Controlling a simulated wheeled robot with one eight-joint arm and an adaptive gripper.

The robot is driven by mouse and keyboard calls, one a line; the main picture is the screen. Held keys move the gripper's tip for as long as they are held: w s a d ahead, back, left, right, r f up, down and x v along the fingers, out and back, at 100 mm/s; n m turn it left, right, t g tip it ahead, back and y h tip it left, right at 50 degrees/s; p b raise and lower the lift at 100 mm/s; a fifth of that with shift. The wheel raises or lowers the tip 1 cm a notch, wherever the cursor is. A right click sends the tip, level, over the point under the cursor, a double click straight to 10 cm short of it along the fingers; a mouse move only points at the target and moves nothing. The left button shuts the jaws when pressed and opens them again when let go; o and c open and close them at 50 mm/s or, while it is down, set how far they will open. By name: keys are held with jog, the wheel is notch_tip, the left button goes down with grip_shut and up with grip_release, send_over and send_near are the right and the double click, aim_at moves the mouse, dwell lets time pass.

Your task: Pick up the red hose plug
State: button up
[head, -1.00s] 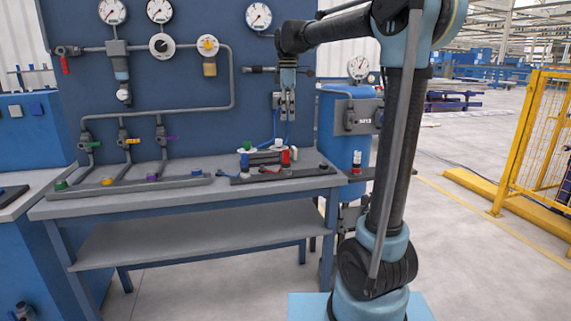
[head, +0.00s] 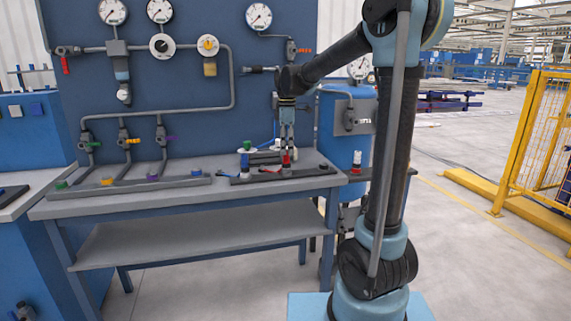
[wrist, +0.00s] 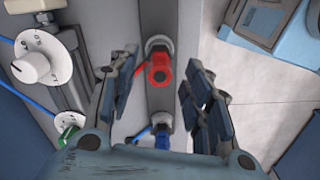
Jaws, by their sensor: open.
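The red hose plug (head: 286,159) stands upright on the dark rail on the bench, near its right end. In the wrist view the red plug (wrist: 159,70) sits in a round grey fitting, seen from above. My gripper (head: 287,146) is over it, pointing down. In the wrist view the two fingers (wrist: 158,85) are apart, one on each side of the red plug, with a gap to each. Nothing is held. I cannot tell the exact fingertip height in the head view.
A blue plug (wrist: 162,138) stands on the same rail near the red one. A green knob (wrist: 68,137) and a white dial (wrist: 33,66) are to the left in the wrist view. The panel with gauges (head: 200,100) rises behind the bench (head: 130,205).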

jog(key=shift+a+f, duration=0.15)
jog(key=shift+f, duration=1.75)
jog(key=shift+c, duration=0.2)
grip_shut()
notch_tip(320, 180, up, 10)
jog(key=shift+r, duration=0.1)
notch_tip(320, 180, up, 8)
send_over(286, 163)
jog(key=w, duration=0.1)
jog(key=shift+w, duration=0.2)
